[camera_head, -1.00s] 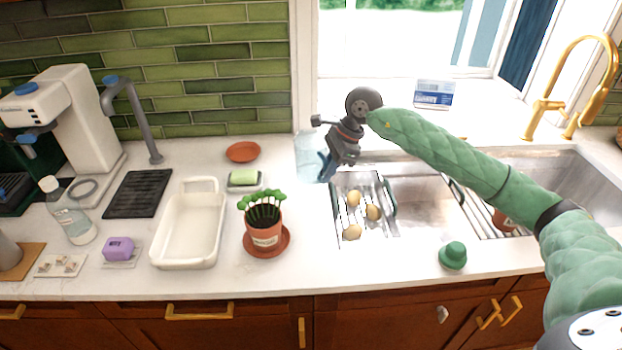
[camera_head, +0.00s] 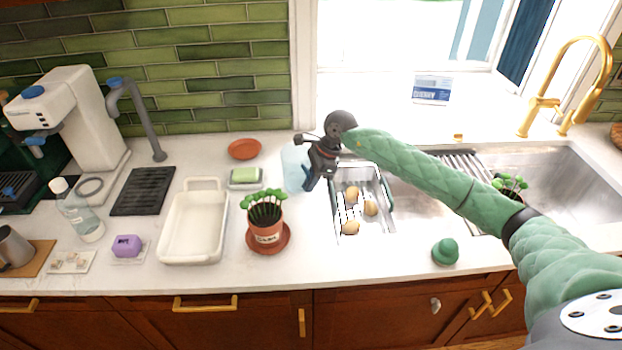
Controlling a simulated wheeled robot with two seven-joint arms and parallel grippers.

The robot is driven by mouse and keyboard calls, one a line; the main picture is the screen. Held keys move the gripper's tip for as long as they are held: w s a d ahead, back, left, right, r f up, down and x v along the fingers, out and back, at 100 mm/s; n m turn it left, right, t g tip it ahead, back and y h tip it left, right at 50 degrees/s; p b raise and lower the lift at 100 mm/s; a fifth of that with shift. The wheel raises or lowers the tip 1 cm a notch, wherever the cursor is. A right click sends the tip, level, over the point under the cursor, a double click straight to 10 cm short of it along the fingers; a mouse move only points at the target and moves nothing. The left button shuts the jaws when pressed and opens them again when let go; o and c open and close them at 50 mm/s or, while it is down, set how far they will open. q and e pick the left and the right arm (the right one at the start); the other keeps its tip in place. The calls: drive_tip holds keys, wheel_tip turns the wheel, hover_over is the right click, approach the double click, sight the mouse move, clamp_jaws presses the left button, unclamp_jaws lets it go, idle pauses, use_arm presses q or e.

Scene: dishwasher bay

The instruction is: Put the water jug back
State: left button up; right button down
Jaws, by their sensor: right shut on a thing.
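The pale blue, see-through water jug (camera_head: 293,167) is at the back of the counter, just left of the sink. My right gripper (camera_head: 309,182) is at the jug's right side, fingers pointing down, and is shut on it. The gripper and wrist cover part of the jug, and its handle cannot be made out. I cannot tell whether the jug's bottom touches the counter. My left gripper is not in view.
A soap dish with a green bar (camera_head: 246,177), an orange saucer (camera_head: 244,149) and a potted plant (camera_head: 266,222) are left of the jug. A white basin (camera_head: 193,227), a black drain mat (camera_head: 143,190) and a grey tap (camera_head: 140,115) are farther left. A rack with eggs (camera_head: 376,208) lies right.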

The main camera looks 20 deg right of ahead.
drive_tip(key=shift+f, duration=0.2)
drive_tip(key=shift+f, duration=0.15)
drive_tip(key=c, duration=1.6)
unclamp_jaws()
drive_tip(key=shift+c, duration=0.2)
drive_tip(key=shift+o, duration=0.8)
